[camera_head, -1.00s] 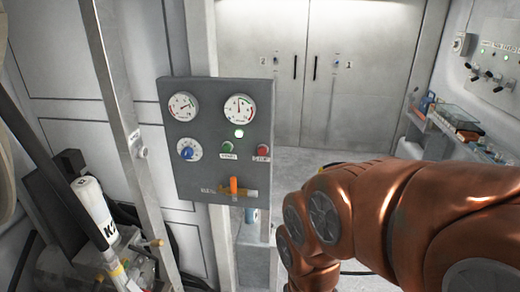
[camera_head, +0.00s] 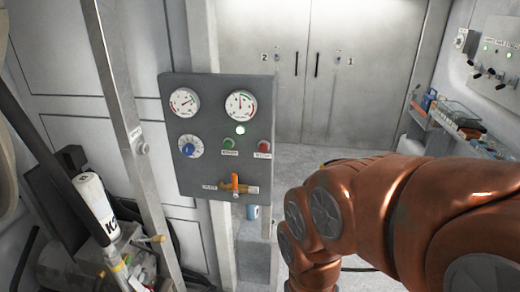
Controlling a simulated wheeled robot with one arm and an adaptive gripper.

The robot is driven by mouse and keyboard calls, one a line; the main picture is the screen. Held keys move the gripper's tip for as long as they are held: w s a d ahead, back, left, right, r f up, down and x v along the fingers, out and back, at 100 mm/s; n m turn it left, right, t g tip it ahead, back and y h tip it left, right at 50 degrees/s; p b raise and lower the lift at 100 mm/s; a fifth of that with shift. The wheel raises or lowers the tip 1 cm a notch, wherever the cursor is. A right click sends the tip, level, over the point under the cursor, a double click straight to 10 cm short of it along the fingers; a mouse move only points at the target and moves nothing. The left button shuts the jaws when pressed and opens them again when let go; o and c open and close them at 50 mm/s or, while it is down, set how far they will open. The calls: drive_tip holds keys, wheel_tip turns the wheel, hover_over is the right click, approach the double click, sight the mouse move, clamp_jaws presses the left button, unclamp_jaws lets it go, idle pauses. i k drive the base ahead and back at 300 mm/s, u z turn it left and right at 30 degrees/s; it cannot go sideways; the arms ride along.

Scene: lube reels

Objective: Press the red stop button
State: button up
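The red stop button (camera_head: 263,146) sits at the right side of a grey control panel (camera_head: 200,88), with a small label below it. The panel also carries two round gauges, a blue knob (camera_head: 187,149) and an orange valve handle (camera_head: 235,181). My copper-coloured arm fills the lower right and bends down at the right of the panel. My gripper is out of view, below the frame or hidden by the arm.
Grey double doors (camera_head: 345,70) stand at the back. A shelf with boxes and bottles (camera_head: 460,115) runs along the right wall, below a switch panel (camera_head: 495,60). A metal post (camera_head: 125,110) and a white cylinder (camera_head: 96,205) stand left of the panel. Some floor shows behind my arm.

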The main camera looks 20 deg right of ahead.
sight(263, 147)
drive_tip(key=z, duration=2.2)
drive_tip(key=k, duration=1.1)
drive_tip(key=u, duration=1.9)
drive_tip(key=i, duration=0.5)
drive_tip(key=u, duration=0.05)
